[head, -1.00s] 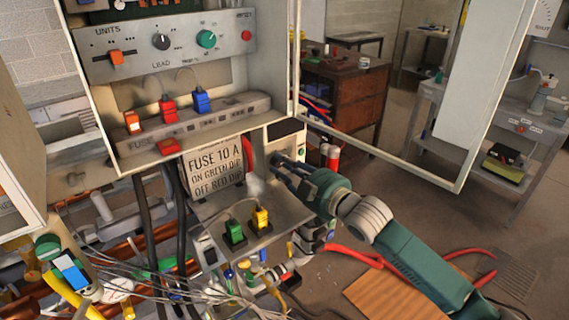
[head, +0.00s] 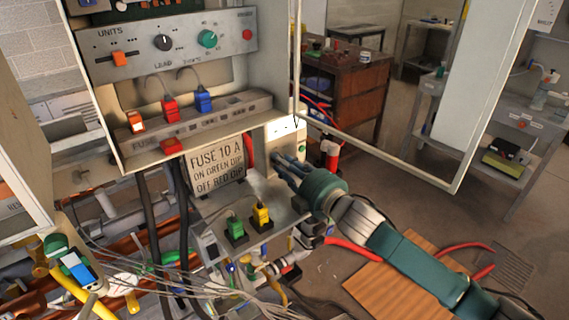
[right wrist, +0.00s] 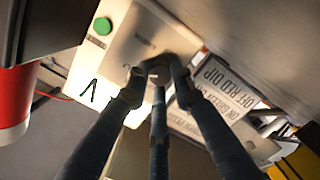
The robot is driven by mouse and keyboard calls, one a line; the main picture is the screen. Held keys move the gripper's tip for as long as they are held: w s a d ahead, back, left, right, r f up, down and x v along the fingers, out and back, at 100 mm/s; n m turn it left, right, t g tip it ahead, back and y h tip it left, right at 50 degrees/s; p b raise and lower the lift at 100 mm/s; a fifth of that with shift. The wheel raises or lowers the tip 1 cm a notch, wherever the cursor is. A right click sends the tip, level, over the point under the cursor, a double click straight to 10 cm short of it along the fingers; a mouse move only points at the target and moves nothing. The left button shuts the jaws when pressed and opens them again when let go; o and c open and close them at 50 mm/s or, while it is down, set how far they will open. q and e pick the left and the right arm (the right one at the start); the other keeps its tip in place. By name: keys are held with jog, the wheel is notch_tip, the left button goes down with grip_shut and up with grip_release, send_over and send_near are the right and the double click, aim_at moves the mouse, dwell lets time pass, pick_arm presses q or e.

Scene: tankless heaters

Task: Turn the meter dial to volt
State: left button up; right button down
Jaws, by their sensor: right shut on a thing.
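The meter is a pale box with a grey front (right wrist: 140,40), below the right end of the fuse strip in the head view (head: 290,150). Its screen (right wrist: 88,95) is pale and shows a black V-shaped sign, upside down in the right wrist view. My right gripper (head: 279,162) has its three dark fingers closed around the small dark dial (right wrist: 158,77) on the meter's front. The fingertips hide most of the dial, so its pointer and marks are hard to read. My left gripper is not in view.
A sign (head: 217,165) and a shelf with a green plug (head: 236,228) and a yellow plug (head: 260,215) are close by on the left. A red cylinder (right wrist: 14,95) is beside the meter. The cabinet's open door (head: 385,150) hangs above my right arm.

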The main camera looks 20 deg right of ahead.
jog(key=shift+r, duration=0.1)
dwell(0.3)
jog(key=c, duration=1.5)
grip_release()
jog(key=shift+a, duration=0.1)
jog(key=v, duration=1.2)
